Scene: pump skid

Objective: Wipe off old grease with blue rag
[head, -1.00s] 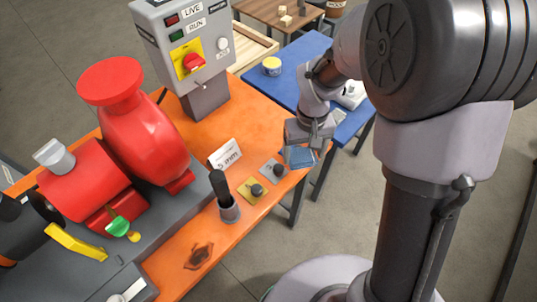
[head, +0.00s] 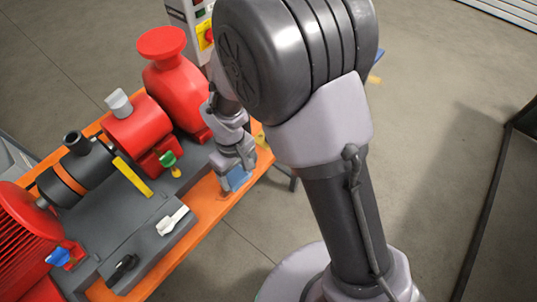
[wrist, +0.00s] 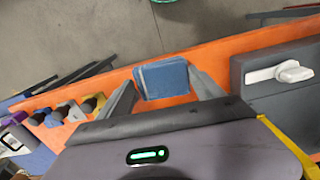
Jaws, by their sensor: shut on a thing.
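My gripper (head: 236,166) is over the front strip of the orange bench (head: 208,212), shut on the folded blue rag (head: 238,180). In the wrist view the rag (wrist: 165,79) sits between my two fingers, low over or on the orange surface; I cannot tell whether it touches. The brown grease patch on the bench strip, plain in the earlier head view, cannot be made out now; the rag and gripper are around that area and may hide it.
A grey block with a white lever (head: 172,220) stands to the right of the rag in the wrist view. A yellow bar (head: 133,177) and red pump parts (head: 135,132) lie left of my gripper in the head view. Small knobbed pads (wrist: 90,104) are at left in the wrist view.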

